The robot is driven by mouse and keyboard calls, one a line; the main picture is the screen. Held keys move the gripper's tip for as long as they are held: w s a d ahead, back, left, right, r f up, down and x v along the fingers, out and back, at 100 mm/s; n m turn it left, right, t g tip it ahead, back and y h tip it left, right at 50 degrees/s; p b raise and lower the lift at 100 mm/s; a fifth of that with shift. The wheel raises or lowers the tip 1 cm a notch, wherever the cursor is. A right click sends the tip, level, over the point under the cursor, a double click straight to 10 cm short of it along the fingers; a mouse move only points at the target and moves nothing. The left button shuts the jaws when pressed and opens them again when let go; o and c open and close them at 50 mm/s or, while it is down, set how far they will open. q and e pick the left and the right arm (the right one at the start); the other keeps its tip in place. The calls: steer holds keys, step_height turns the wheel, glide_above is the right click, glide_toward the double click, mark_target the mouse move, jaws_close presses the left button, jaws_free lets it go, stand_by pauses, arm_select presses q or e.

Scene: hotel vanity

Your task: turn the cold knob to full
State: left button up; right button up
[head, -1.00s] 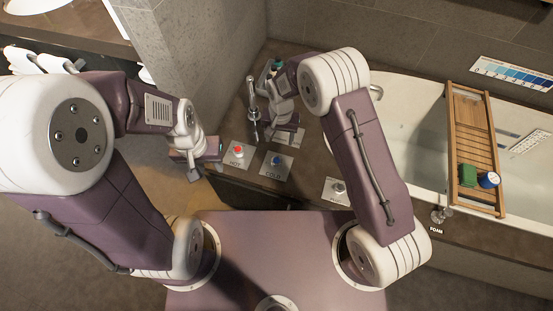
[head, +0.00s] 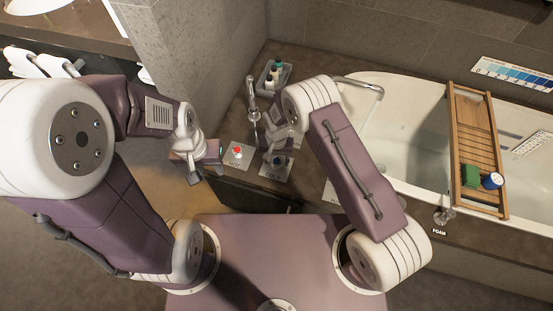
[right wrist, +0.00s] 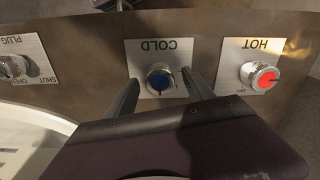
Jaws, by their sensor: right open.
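The blue-capped cold knob (right wrist: 159,82) sits on a metal plate marked COLD (right wrist: 140,52) in the right wrist view. In the head view the cold knob (head: 279,161) is partly covered by my right arm. My right gripper (right wrist: 160,84) is open, with one finger on each side of the cold knob in the picture. I cannot tell whether the fingers touch it. The red-capped hot knob (right wrist: 260,77) is beside it, and it also shows in the head view (head: 237,151). My left gripper (head: 205,166) hangs left of the hot plate, its fingers unclear.
A plug knob (right wrist: 13,68) is on the other side of the cold plate. A faucet (head: 252,97) and a bottle tray (head: 272,76) stand behind. The bathtub (head: 408,150) with a wooden caddy (head: 477,140) lies to the right.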

jaws_close()
steer(key=n, duration=0.9)
steer(key=shift+n, duration=0.3)
steer(key=n, duration=0.4)
steer(key=shift+d, duration=0.1)
steer(key=shift+n, duration=2.1)
